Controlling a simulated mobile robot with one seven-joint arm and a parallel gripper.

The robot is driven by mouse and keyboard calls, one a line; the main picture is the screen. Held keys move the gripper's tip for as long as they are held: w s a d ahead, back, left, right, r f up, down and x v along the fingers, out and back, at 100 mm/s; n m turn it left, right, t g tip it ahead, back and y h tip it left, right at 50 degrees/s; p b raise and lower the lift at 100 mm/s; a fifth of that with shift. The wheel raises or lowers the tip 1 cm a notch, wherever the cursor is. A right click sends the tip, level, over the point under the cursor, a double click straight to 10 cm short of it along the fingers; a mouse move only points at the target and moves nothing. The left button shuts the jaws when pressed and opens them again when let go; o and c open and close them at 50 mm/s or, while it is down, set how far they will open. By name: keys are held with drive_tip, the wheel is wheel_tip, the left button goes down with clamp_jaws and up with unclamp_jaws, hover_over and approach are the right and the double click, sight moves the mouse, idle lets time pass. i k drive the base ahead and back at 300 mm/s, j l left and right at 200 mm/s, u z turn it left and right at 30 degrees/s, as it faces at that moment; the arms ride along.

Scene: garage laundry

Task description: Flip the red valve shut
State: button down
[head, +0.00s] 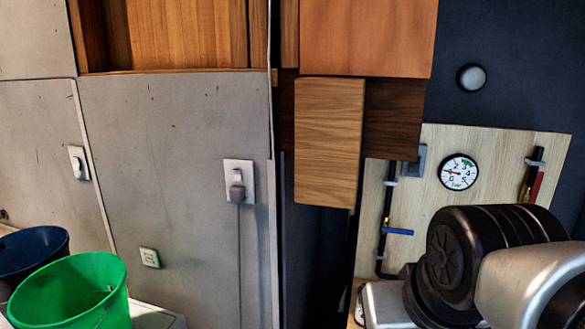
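The red valve handle (537,187) is at the right of the head view, on a black pipe (532,172) fixed to a pale wooden board (478,138). The handle stands roughly upright, in line with the pipe. A small brass part shows beside it at its left. The lower end of this valve and pipe is hidden behind my arm. My arm's black and silver links fill the lower right, in front of the board. My gripper cannot be made out in this view.
A blue valve handle (398,231) lies level across the left pipe (385,215). A round gauge (458,172) sits between the pipes. Wooden cupboards (328,150) hang left of the board. A green bucket (75,290) and dark blue bucket (30,255) stand at the lower left.

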sight(531, 199)
drive_tip(key=z, duration=1.35)
drive_tip(key=i+j+z, duration=0.3)
drive_tip(key=i+j, duration=0.3)
